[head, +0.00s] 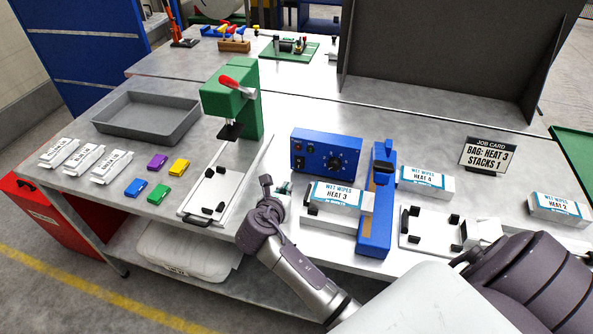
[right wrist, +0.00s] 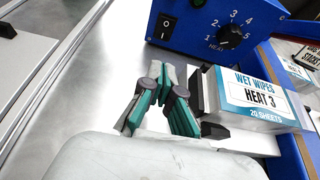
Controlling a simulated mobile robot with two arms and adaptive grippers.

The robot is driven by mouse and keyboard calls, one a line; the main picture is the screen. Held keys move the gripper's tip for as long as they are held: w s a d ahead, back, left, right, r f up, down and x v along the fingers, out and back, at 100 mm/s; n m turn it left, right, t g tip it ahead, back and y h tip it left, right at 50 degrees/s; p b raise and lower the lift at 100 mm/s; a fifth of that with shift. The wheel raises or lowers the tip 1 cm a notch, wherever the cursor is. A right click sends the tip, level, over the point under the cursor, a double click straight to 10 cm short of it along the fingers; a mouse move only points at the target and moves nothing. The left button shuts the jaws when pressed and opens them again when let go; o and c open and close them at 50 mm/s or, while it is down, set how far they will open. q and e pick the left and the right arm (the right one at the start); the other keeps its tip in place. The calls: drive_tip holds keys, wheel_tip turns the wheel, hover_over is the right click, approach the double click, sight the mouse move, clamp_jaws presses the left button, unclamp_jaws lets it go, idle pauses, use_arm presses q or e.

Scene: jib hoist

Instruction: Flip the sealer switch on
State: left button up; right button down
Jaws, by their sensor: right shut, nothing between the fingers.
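The sealer's blue control box (head: 326,155) stands at the middle of the table, with a dark rocker switch and a dial on its front. In the right wrist view the black switch (right wrist: 167,27) sits left of the heat dial (right wrist: 230,37). The marks on the rocker are too small to read surely. My right gripper (head: 285,188) is in front of the box, near its left end. In the right wrist view its teal-padded fingers (right wrist: 162,72) are shut, empty and apart from the switch. My left gripper is not in view.
A HEAT 3 wipes pack (head: 338,196) lies right of my gripper, beside the blue sealer bar (head: 377,205). A green press (head: 232,100) and white fixture plate (head: 213,193) stand to the left. The job card (head: 484,156) reads "BAG: HEAT 3, STACKS 1".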

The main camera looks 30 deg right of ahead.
sight(299, 167)
drive_tip(key=x, duration=0.6)
drive_tip(key=r+p+x, duration=0.1)
drive_tip(key=x, duration=0.3)
drive_tip(key=shift+w+d+r, duration=0.1)
drive_tip(key=shift+w, duration=0.1)
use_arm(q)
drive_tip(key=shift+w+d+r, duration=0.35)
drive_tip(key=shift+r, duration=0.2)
use_arm(e)
drive_tip(key=shift+w+d, duration=0.1)
drive_tip(key=shift+d+f+b, duration=0.1)
drive_tip(key=shift+f+b, duration=0.2)
drive_tip(key=shift+b, duration=0.15)
drive_tip(key=shift+w+r, duration=0.1)
drive_tip(key=shift+r, duration=0.15)
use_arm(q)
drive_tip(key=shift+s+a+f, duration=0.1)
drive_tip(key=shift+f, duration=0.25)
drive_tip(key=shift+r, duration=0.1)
use_arm(e)
drive_tip(key=shift+r, duration=0.1)
